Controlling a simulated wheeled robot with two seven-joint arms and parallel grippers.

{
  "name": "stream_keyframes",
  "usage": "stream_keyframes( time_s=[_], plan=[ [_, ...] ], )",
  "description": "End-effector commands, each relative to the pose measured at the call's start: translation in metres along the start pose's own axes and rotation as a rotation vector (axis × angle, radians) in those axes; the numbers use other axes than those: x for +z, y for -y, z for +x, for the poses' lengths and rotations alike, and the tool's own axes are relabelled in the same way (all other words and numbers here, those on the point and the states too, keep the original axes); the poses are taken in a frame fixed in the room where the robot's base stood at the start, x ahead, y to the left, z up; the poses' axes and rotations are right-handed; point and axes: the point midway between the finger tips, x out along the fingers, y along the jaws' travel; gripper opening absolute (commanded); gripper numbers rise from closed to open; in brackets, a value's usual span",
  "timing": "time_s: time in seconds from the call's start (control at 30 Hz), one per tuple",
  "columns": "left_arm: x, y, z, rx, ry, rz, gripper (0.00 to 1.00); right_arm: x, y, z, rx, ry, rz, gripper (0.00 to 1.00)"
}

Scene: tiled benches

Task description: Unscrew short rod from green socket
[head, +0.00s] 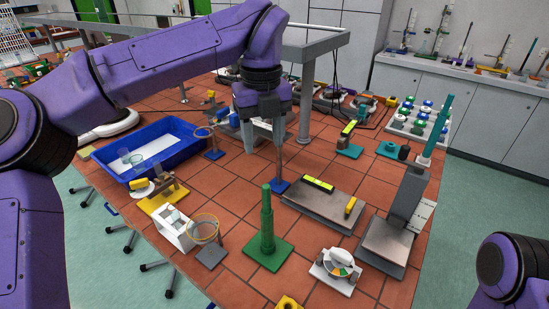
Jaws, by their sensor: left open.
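A green stand (267,243) with a square base and a stepped green upright is on the tiled bench, near the middle front. I cannot tell where its socket ends and a rod begins. My left gripper (264,117) points down from the purple arm, above and behind the green stand.
A blue tray (185,152) and ring stands are at left. A grey plate (318,208) with yellow pieces and a grey stand with a teal upright (437,128) are at right. A white dial device (338,268) sits at front. Bare tiles lie around the green stand.

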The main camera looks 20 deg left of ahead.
Motion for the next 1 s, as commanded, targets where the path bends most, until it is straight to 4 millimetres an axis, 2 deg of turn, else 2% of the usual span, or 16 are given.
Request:
stream_keyframes(
  time_s=[0.03, 0.1, 0.4, 0.57, 1.0],
  plan=[
    [-0.001, 0.001, 0.016, 0.000, 0.000, 0.003, 0.53, 0.006, 0.001, 0.015, 0.000, 0.001, 0.000, 0.43],
    [-0.001, 0.003, 0.027, 0.000, 0.000, 0.007, 0.53, 0.011, 0.002, 0.025, 0.000, 0.001, 0.000, 0.43],
    [-0.003, 0.008, 0.066, 0.000, 0.001, 0.016, 0.53, 0.026, 0.005, 0.061, 0.001, 0.001, -0.001, 0.43],
    [-0.002, 0.007, 0.075, 0.001, 0.000, 0.016, 0.53, 0.025, 0.005, 0.059, 0.001, 0.001, 0.000, 0.43],
    [-0.002, 0.006, 0.157, 0.002, -0.001, 0.013, 0.53, 0.020, 0.004, 0.047, 0.000, 0.001, 0.000, 0.43]
  ],
)
